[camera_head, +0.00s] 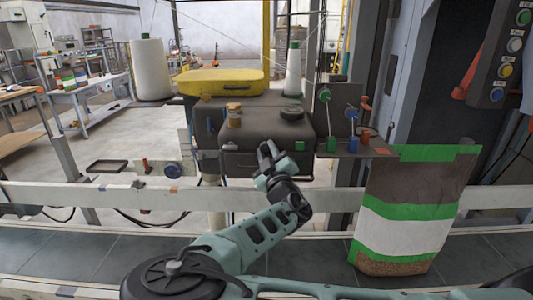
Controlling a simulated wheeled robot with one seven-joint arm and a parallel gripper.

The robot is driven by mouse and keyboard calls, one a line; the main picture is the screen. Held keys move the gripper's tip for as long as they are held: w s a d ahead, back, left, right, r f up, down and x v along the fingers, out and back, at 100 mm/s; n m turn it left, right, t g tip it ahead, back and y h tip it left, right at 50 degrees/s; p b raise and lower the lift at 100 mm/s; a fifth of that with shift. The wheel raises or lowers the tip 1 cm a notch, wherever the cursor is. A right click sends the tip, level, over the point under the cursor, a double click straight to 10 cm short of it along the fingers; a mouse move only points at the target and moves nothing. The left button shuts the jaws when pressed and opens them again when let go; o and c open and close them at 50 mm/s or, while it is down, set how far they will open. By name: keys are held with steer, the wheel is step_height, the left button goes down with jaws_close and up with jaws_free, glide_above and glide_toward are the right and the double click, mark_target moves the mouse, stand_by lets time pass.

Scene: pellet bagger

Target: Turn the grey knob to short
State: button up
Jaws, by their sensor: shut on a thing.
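My gripper (268,152) is at the front face of the dark sewing-head machine (252,132), in the middle of the view. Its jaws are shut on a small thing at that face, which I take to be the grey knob. The jaws and wrist hide the knob, so its pointer and the short mark cannot be read.
A yellow cover (220,82) and a white thread cone (293,72) stand behind the machine. A green, white and brown bag (408,215) stands on the conveyor at right. A white rail (85,196) crosses in front. A button panel (508,50) hangs at upper right.

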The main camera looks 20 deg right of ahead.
steer(key=shift+r+n+g+y+p, duration=0.1)
steer(key=shift+n+g+y+p, duration=0.25)
steer(key=shift+n, duration=1)
steer(key=shift+r+n+g+y+p, duration=0.15)
steer(key=shift+n+g+y, duration=0.3)
steer(key=shift+n, duration=0.9)
steer(key=shift+f, duration=0.15)
steer(key=o, duration=1)
steer(key=shift+s, duration=0.1)
steer(key=s+p, duration=0.1)
steer(key=s, duration=0.4)
steer(key=s+f+p, duration=0.1)
steer(key=s, duration=0.5)
steer(key=s+d+f+p, duration=0.1)
steer(key=s+p, duration=0.1)
steer(key=s, duration=0.4)
steer(key=shift+f, duration=0.2)
